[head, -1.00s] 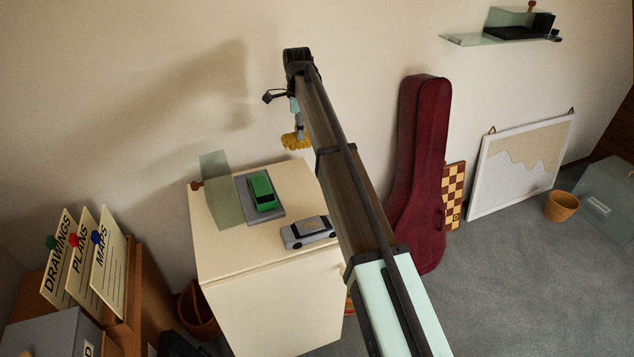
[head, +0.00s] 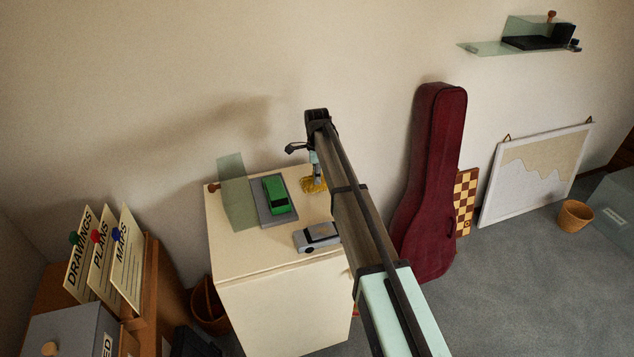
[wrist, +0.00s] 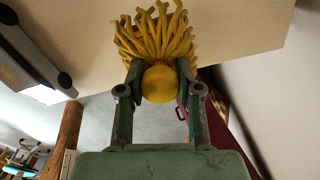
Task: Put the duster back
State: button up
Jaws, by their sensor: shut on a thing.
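The duster (head: 312,186) has yellow strands and a round yellow knob. My gripper (head: 316,173) is shut on it, and the strands hang below the fingers at the back right of the cream cabinet top (head: 245,254). I cannot tell whether the strands touch the top. In the wrist view the duster (wrist: 158,82) has its knob between the two fingertips of my gripper (wrist: 158,88), with its strands fanned out against the cream surface beyond. My arm hides part of the cabinet's right side.
On the cabinet stand a green car (head: 276,195) on a grey slab, a silver car (head: 317,237) in front, and a greenish glass panel (head: 237,192) at left. A red instrument case (head: 432,185) leans on the wall to the right. Clear cabinet top lies at front left.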

jog(key=shift+f+p, duration=0.55)
jog(key=shift+f, duration=1.55)
jog(key=shift+f, duration=0.15)
jog(key=o, duration=1)
notch_tip(320, 180, up, 12)
jog(key=b, duration=0.3)
jog(key=shift+r+b, duration=0.2)
jog(key=shift+b, duration=0.2)
